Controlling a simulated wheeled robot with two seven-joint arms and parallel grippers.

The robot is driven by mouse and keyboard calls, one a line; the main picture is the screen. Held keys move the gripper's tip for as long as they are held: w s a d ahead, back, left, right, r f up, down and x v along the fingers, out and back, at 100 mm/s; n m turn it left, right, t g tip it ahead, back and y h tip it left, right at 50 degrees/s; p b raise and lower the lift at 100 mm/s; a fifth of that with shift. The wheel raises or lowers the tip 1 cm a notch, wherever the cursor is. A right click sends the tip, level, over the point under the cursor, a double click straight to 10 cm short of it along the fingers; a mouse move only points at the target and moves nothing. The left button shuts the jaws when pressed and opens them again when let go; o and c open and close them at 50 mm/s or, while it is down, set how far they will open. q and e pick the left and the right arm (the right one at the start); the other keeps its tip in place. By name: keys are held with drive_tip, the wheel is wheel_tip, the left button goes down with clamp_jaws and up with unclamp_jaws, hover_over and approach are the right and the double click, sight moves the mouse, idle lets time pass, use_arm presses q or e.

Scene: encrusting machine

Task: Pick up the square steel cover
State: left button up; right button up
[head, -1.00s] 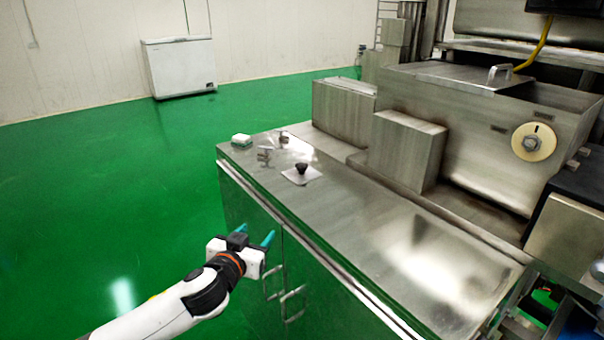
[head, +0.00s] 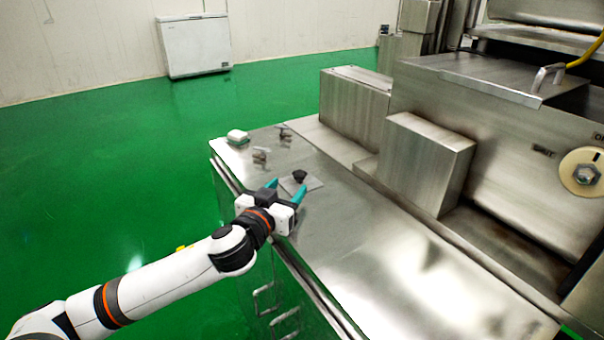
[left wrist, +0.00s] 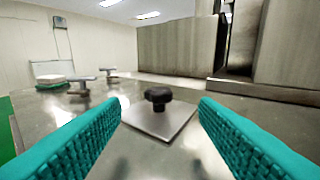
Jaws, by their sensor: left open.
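The square steel cover (head: 312,183) is a flat plate with a black knob (head: 299,176) standing up at its middle. It lies on the steel counter. In the left wrist view the cover (left wrist: 172,122) and its knob (left wrist: 158,97) sit ahead, between the two teal fingers. My left gripper (head: 287,189) is open and empty, at the counter's front edge just short of the cover; in the left wrist view its fingers (left wrist: 160,140) are spread wide and do not touch the knob. My right gripper is not in view.
Two small metal fittings (head: 260,155) (head: 284,132) and a white block (head: 237,136) stand on the counter's far left end. Steel boxes of the machine (head: 425,160) rise behind the cover. The counter to the right (head: 400,250) is bare.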

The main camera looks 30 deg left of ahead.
sight(297, 175)
use_arm(q)
drive_tip(key=shift+w+r, duration=0.15)
drive_tip(key=shift+w, duration=0.8)
drive_tip(key=shift+w+p, duration=0.3)
drive_tip(key=w, duration=0.1)
drive_tip(key=w+p, duration=0.2)
drive_tip(key=w, duration=0.1)
drive_tip(key=shift+a, duration=0.25)
drive_tip(key=shift+w+f, duration=0.25)
drive_tip(key=shift+w, duration=0.45)
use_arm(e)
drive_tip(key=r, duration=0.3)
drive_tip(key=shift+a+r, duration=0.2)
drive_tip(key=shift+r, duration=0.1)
use_arm(q)
drive_tip(key=shift+c, duration=0.3)
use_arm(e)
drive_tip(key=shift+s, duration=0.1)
use_arm(q)
drive_tip(key=shift+c, duration=1.4)
clamp_jaws()
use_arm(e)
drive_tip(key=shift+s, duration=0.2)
